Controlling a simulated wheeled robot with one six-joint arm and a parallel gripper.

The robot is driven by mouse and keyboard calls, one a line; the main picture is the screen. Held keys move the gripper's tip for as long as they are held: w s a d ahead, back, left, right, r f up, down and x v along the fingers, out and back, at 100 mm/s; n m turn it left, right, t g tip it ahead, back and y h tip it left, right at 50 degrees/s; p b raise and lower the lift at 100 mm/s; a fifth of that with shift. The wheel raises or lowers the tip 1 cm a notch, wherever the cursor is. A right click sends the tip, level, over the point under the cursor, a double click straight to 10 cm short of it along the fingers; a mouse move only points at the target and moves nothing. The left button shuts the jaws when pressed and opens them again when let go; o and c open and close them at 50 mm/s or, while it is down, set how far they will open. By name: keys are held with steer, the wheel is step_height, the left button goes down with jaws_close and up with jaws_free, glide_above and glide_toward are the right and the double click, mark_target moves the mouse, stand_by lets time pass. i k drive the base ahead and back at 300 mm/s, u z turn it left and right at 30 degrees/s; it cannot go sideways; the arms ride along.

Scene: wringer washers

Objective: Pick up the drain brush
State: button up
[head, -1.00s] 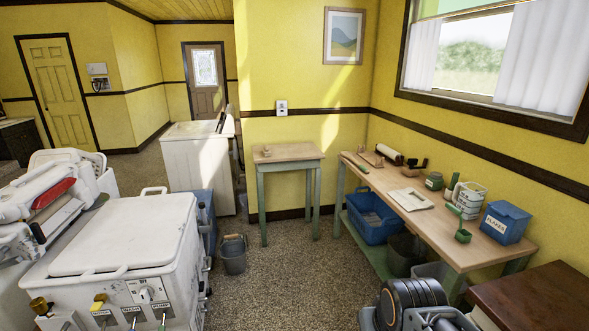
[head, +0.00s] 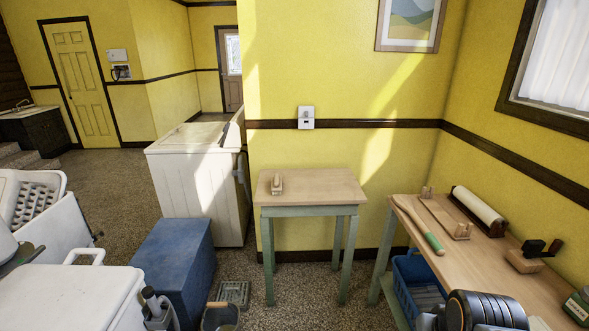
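I cannot tell for sure which thing is the drain brush. A long, slim wooden tool with a green grip (head: 419,226) lies slantwise on the workbench, near its left edge. A small wooden piece (head: 277,184), perhaps a brush, sits on the small table. A wooden block with a dark fitting and a handle (head: 526,257) lies farther right on the workbench. A dark part of my arm shows at the bottom right, in front of the workbench. My gripper's fingers are not in view.
The small table (head: 322,188) stands against the yellow wall. The workbench (head: 490,262) also holds a roller (head: 478,210) and a wooden rack (head: 444,217). A blue crate (head: 408,268) sits under it. A bucket (head: 221,318), a floor drain (head: 234,293) and a blue box (head: 176,262) stand left.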

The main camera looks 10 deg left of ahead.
mark_target(276, 182)
steer(key=u, duration=0.7)
steer(key=i, duration=2.25)
steer(key=u, duration=0.8)
